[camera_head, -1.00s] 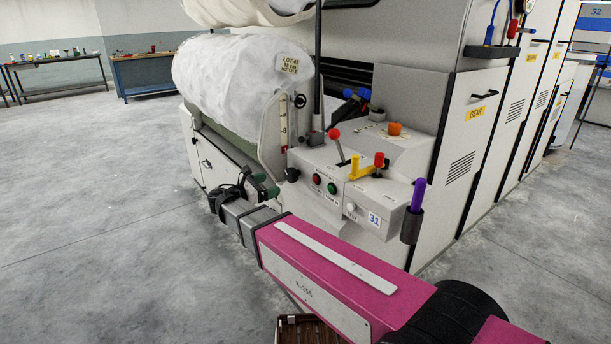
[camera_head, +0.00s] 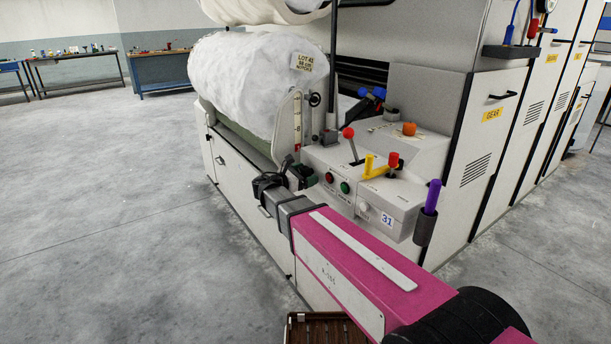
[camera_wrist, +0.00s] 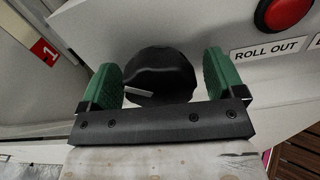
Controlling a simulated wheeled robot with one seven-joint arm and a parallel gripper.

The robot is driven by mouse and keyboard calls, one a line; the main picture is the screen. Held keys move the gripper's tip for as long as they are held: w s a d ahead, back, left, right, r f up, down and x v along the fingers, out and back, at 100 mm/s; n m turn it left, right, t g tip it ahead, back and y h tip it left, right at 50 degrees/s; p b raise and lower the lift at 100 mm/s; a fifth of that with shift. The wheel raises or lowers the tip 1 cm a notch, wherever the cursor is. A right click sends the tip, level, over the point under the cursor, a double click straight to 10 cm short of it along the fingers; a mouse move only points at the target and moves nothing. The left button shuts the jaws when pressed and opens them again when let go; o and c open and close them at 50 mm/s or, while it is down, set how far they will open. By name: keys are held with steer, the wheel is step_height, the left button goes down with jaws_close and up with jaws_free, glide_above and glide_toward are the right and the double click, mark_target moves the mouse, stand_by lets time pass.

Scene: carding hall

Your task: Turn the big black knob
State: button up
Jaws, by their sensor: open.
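The big black knob (camera_wrist: 158,72) shows in the wrist view on the pale machine panel, with a light pointer mark on its face. My gripper (camera_wrist: 162,80) is open, with one green finger on each side of the knob. Small gaps show between the knob and both fingers, and the gripper bar hides its lower edge. In the head view my gripper (camera_head: 294,172) is at the left end of the control panel, and its wrist hides the knob there.
A red button (camera_wrist: 287,10) and a "ROLL OUT" label are to the right of the knob. In the head view, a red-ball lever (camera_head: 348,133), a yellow handle (camera_head: 373,170) and a purple-handled tool (camera_head: 432,197) stand nearby. The floor at left is clear.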

steer(key=c, duration=0.9)
steer(key=shift+m, duration=0.3)
steer(key=m, duration=0.3)
steer(key=shift+m, duration=2.1)
steer(key=o, duration=0.9)
steer(key=shift+a, duration=0.1)
